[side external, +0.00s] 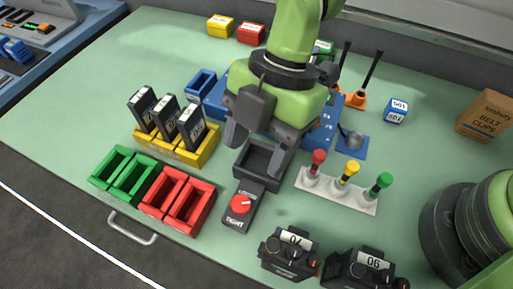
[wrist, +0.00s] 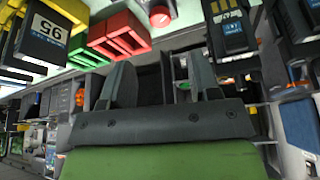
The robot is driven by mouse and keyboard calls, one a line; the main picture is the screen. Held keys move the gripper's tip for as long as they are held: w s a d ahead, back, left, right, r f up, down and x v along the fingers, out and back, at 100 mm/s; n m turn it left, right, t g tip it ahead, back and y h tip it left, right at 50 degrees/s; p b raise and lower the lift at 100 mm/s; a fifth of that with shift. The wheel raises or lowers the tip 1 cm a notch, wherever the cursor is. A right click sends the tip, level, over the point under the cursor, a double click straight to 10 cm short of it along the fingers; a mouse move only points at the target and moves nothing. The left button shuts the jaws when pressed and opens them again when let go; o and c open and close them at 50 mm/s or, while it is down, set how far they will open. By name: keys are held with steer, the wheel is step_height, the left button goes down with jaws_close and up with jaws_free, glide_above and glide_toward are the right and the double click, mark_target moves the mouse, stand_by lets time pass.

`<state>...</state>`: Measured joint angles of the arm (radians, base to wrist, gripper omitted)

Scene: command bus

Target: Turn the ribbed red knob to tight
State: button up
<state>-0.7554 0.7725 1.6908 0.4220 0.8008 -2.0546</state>
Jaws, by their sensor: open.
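The red knob (side external: 240,204) sits on a small dark grey base (side external: 249,188) near the front middle of the table. The word TIGHT is printed on the base at its front end. A pale mark shows on the knob, but its exact heading is too small to read. In the wrist view the knob (wrist: 160,16) is at the top edge, beyond the fingertips. My gripper (side external: 258,152) is open and empty, above a dark open box just behind the knob. In the wrist view its two fingers (wrist: 163,78) stand apart with nothing between them.
Red bins (side external: 178,198) and green bins (side external: 124,173) stand left of the knob. A yellow rack (side external: 176,150) holds upright dark modules. A white strip (side external: 335,190) with red, yellow and green levers stands to the right. Black units (side external: 290,256) stand at front right.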

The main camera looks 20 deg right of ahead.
mark_target(241, 201)
steer(key=a+f+n, duration=0.1)
steer(key=f, duration=0.2)
steer(key=s+a+f+n, duration=0.1)
steer(key=f, duration=0.2)
steer(key=a+f+n+g+h, duration=0.1)
steer(key=f+n, duration=0.1)
steer(key=f, duration=0.1)
steer(key=shift+s+a+f, duration=0.15)
steer(key=shift+s, duration=0.2)
